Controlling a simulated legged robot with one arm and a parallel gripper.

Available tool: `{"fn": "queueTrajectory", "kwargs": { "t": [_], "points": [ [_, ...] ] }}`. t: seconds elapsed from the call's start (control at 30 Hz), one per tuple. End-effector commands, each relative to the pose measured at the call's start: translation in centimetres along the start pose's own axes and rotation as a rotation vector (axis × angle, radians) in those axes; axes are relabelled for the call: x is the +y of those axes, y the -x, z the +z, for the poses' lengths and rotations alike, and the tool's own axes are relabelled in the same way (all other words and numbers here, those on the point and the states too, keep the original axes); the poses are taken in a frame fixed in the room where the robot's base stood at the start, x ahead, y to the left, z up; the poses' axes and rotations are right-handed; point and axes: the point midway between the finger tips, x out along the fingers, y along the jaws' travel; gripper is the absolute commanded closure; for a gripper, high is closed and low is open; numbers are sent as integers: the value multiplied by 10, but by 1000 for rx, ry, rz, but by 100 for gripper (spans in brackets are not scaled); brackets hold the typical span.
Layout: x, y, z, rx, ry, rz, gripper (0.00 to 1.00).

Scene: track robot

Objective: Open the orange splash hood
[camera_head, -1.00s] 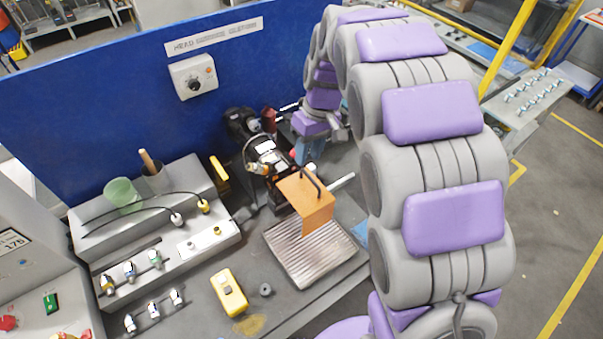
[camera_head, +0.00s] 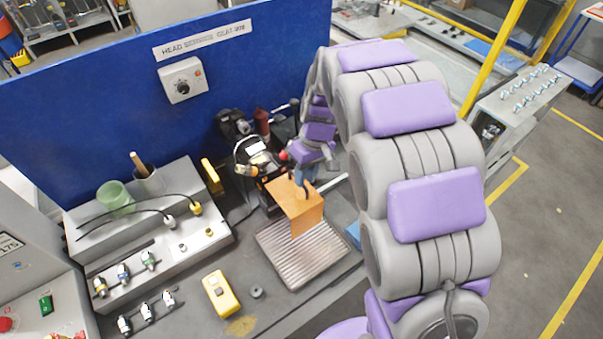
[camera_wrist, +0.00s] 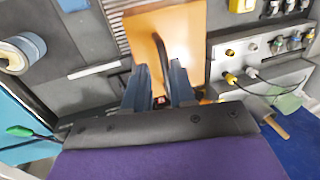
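The orange splash hood (camera_head: 302,212) is a bent sheet with two faces, at the back edge of a ribbed metal tray (camera_head: 293,262). It also shows in the wrist view (camera_wrist: 185,25), with a black bar handle (camera_wrist: 160,50) on its face. My gripper (camera_wrist: 160,78) has its two blue fingers apart, one on each side of the handle's near end. I cannot tell whether either finger touches the handle. In the head view my gripper (camera_head: 306,182) is just above the hood, and the handle is mostly hidden there.
A black machine (camera_head: 255,155) stands behind and left of the hood. A sloped grey fixture (camera_head: 150,235) with connectors and cables is at the left. A yellow box (camera_head: 221,293) lies on the bench front. A blue panel (camera_head: 120,100) closes the back.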

Motion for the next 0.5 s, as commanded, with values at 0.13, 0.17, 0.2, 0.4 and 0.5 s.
{"fn": "queueTrajectory", "kwargs": {
  "t": [0.13, 0.17, 0.2, 0.4, 0.5],
  "points": [
    [-6, -2, -5, -5, 0, 5, 90],
    [-7, -3, -6, -6, 0, 6, 93],
    [-8, -4, -7, -7, 0, 7, 96],
    [-13, -5, -11, -9, -1, 13, 100],
    [-12, -5, -11, -6, -1, 8, 100]
  ]
}}
